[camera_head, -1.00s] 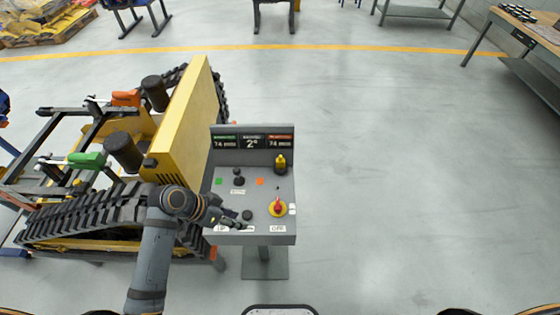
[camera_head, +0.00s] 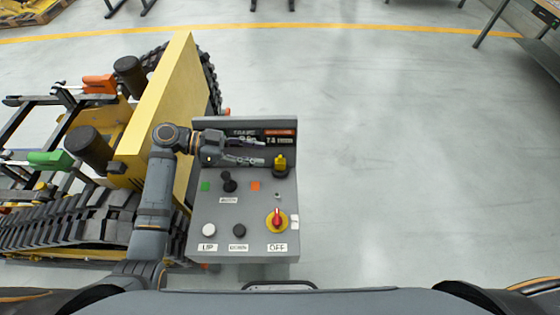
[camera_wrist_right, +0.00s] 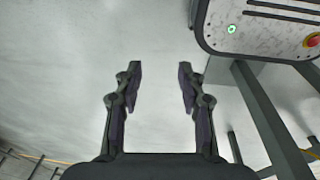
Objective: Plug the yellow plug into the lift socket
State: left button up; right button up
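The yellow plug (camera_head: 280,162) stands upright on a dark base at the back right of the grey control console (camera_head: 210,225) in the head view. My left gripper (camera_head: 264,152) reaches in from the left, just left of the plug. Its fingers point at the plug and look spread with a gap between them, with nothing seen in them. I cannot tell whether they touch the plug. No socket labelled as the lift socket can be made out. My right gripper (camera_wrist_right: 160,78) is open and empty in the right wrist view, over bare floor.
The console carries a black joystick (camera_head: 228,181), a red knob on yellow (camera_head: 277,219) and a white UP button (camera_head: 209,230). A tracked carrier with a yellow panel (camera_head: 155,105) stands close on the left. The floor right of the console is clear.

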aim_at(280, 156)
pick_arm(q)
jog(key=shift+w+d+f+p, duration=0.2)
jog(key=shift+d+f, duration=0.15)
jog(key=shift+d, duration=0.15)
jog(key=shift+w+d+f+p, duration=0.1)
jog(key=shift+d+f+p, duration=0.15)
jog(key=shift+d, duration=0.25)
jog(key=p+x, duration=0.2)
jog(key=x, duration=0.3)
jog(key=shift+w, duration=0.15)
jog(key=shift+d+f, duration=0.2)
jog(key=shift+d, duration=0.05)
pick_arm(e)
jog(key=shift+s+d+r, duration=0.15)
jog(key=shift+s+r, duration=0.5)
jog(key=shift+r, duration=0.3)
pick_arm(q)
jog(key=shift+a, duration=0.1)
jog(key=shift+c, duration=0.8)
grip_shut()
